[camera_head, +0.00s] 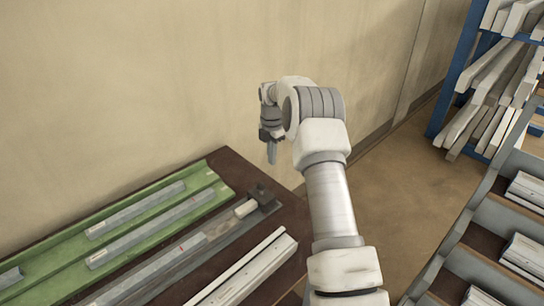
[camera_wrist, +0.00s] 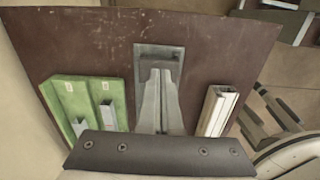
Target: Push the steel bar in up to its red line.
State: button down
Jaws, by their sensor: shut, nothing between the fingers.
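The steel bar (camera_head: 160,262) lies in a long grey channel on the brown bench, running from the lower left toward the dark clamp block (camera_head: 264,196). A small red mark shows on the bar near its far end. A short pale piece (camera_head: 246,208) sits at the clamp block. My gripper (camera_head: 271,158) is shut and empty, pointing down above and beyond the bench's far end in the head view. In the wrist view my gripper's fingers (camera_wrist: 160,78) are together in front of a grey end plate (camera_wrist: 175,52); they hide the bar and its red line there.
A green tray (camera_head: 215,182) with grey bars lies left of the channel; it also shows in the wrist view (camera_wrist: 62,92). A pale profile (camera_head: 245,272) lies to the right. A wall stands behind; racks with profiles (camera_head: 500,80) stand at right.

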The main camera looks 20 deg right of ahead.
jog(key=shift+d+f, duration=0.2)
jog(key=shift+f, duration=0.15)
